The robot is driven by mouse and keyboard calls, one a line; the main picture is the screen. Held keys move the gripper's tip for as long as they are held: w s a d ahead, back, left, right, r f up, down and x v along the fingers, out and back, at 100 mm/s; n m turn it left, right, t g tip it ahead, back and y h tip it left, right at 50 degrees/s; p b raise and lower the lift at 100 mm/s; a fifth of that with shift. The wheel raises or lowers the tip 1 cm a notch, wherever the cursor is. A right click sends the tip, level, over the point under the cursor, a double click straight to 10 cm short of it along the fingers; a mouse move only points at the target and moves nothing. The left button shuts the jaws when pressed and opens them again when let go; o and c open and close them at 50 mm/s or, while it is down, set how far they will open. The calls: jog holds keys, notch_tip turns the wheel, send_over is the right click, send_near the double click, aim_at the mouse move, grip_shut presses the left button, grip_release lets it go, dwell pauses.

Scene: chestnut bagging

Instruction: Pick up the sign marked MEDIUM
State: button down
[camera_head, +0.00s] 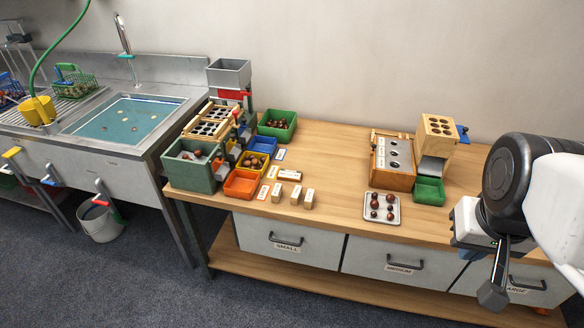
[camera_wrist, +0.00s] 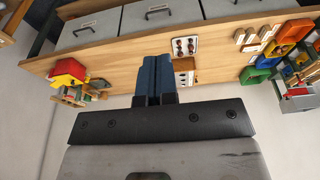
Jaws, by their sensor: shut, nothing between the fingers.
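Similar blocks show in the wrist view (camera_wrist: 265,33). Their lettering is too small to read, so I cannot tell which is marked MEDIUM. The word MEDIUM shows on the middle drawer's label (camera_head: 398,268). My gripper (camera_wrist: 154,62) is shut and empty, with blue fingers. In the head view my arm is at the far right, well away from the blocks.
A tray of chestnuts (camera_head: 382,207) and a wooden holed rack (camera_head: 392,160) stand between my arm and the blocks. Green (camera_head: 277,125), yellow (camera_head: 253,163) and orange (camera_head: 241,184) bins lie behind and beside the blocks. The table middle (camera_head: 335,160) is clear.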

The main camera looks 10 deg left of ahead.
jog(key=c, duration=1.8)
grip_release()
jog(key=shift+c, duration=0.2)
jog(key=o, duration=1.8)
jog(key=shift+o, duration=0.2)
